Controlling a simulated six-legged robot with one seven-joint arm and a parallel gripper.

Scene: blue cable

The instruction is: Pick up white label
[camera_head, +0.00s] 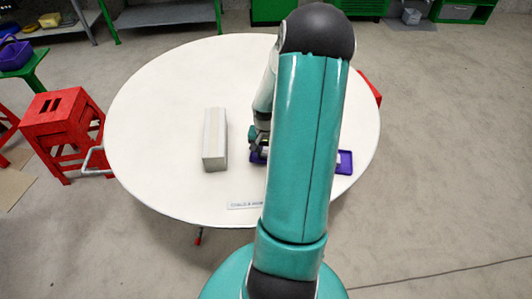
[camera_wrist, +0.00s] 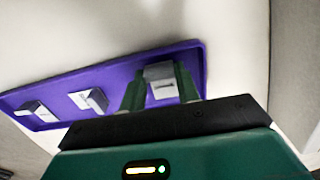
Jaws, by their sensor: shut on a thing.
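My gripper (camera_wrist: 160,88) is over the right end of a purple tray (camera_wrist: 110,83) in the wrist view. Its two green fingers are shut on a small white label (camera_wrist: 161,73), a pale block-like piece with a dark mark. Two similar pale pieces lie in the tray, one in the middle (camera_wrist: 90,100) and one at the left (camera_wrist: 33,108). In the head view my gripper (camera_head: 258,145) is at the tray's left end, and my arm hides most of the tray (camera_head: 345,162). I cannot tell whether the held label still touches the tray.
The tray is on a round white table (camera_head: 160,90). A long pale grey box (camera_head: 215,140) stands left of my gripper. A flat printed strip (camera_head: 245,205) lies near the front edge. A red stool (camera_head: 62,115) stands at the left. The table's left side is clear.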

